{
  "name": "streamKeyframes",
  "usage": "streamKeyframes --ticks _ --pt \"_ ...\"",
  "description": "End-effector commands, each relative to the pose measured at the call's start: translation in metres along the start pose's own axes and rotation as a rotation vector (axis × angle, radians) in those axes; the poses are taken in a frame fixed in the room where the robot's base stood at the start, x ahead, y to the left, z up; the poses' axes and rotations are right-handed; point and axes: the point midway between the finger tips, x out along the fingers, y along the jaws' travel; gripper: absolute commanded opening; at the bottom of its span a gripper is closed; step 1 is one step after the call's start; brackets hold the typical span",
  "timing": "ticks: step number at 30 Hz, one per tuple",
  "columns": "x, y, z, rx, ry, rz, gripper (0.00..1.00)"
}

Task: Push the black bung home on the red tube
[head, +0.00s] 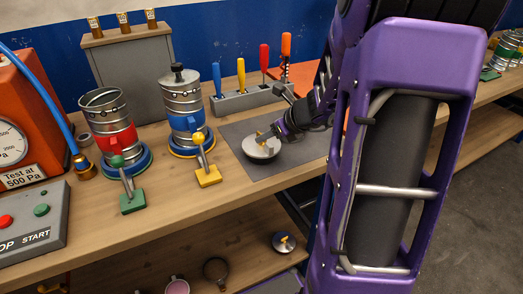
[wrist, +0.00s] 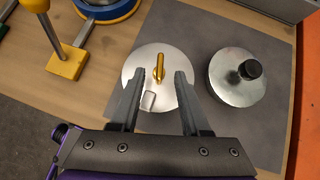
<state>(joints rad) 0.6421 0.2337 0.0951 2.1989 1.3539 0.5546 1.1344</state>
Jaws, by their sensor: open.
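The red tube (head: 118,135), a metal duct with a red band, stands upright at the left of the bench in the head view; its top looks open. A metal bung with a black knob (wrist: 238,77) lies on the grey mat in the wrist view; in the head view my arm seems to hide it. My gripper (head: 268,136) is over a silver disc with a yellow handle (head: 262,148). In the wrist view my gripper (wrist: 159,80) is open, its fingers either side of the yellow handle (wrist: 159,66). Contact cannot be told. The black-knobbed bung is right of the fingers.
A blue-banded tube (head: 188,118) with a black-knobbed top stands right of the red tube. Green (head: 132,202) and yellow (head: 208,176) toggle clamps stand in front. A screwdriver rack (head: 240,100) is behind the grey mat (head: 297,150). An orange gauge box (head: 25,125) is at left.

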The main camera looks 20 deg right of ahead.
Motion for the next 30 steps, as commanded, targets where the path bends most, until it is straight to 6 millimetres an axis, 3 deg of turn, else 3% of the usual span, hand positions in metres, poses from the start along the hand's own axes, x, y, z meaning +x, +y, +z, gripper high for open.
streamKeyframes --ticks 9,17,30 --pt "0.0058 0.0031 -0.0043 0.003 0.0 -0.002 0.46" --pt "0.0059 0.0031 -0.0045 0.002 0.0 -0.001 0.01" --pt "0.0063 0.0033 -0.0047 0.002 0.0 -0.001 0.0"
